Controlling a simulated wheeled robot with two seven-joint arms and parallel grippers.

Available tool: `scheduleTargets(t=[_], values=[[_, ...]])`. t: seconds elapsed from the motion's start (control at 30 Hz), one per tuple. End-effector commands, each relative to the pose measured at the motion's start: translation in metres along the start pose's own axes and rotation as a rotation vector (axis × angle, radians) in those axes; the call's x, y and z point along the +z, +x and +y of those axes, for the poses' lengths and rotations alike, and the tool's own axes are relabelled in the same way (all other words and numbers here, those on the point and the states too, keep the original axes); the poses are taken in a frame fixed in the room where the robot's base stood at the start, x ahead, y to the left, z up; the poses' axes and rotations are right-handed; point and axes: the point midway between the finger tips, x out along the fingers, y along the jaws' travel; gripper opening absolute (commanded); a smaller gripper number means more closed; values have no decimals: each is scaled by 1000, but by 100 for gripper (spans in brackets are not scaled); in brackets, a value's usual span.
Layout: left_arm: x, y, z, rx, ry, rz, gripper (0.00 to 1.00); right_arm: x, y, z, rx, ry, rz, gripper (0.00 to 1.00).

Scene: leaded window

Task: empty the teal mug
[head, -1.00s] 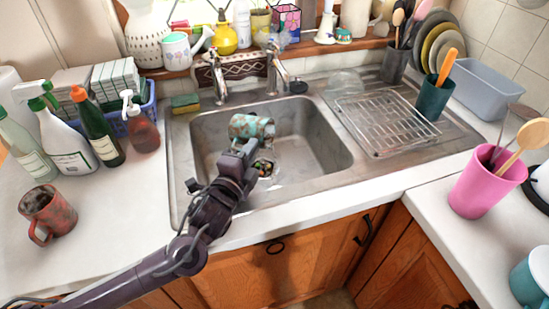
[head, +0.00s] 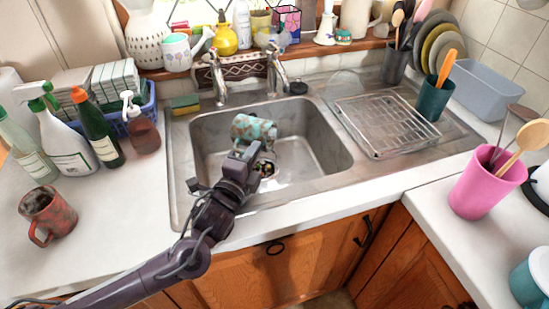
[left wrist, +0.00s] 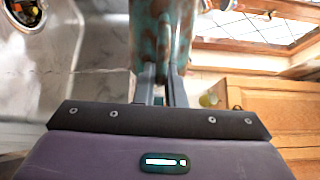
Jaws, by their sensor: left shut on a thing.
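A teal mug with rust-brown patches (head: 254,128) lies tipped on its side over the sink basin. My left gripper (head: 247,150) is shut on it from the near side. In the left wrist view the mug (left wrist: 163,35) rises between the two fingers (left wrist: 162,88), and only part of its mottled wall shows. I cannot see inside it. The drain (head: 265,168) with small coloured bits lies just below and right of the gripper; it also shows in the left wrist view (left wrist: 24,12). My right gripper is not in view.
The steel sink (head: 325,150) surrounds the gripper, with the tap (head: 272,75) behind. A wire rack (head: 388,122) stands right. A rusty-red mug (head: 47,214) and bottles (head: 95,127) stand left. A pink cup (head: 486,182) and a plain teal mug (head: 530,280) stand right.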

Motion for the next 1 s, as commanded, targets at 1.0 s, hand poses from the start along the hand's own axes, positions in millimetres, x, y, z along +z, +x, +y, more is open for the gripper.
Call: scheduleTargets(t=[1.0], values=[[-6,0,-18,-5,205,1,0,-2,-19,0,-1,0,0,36]])
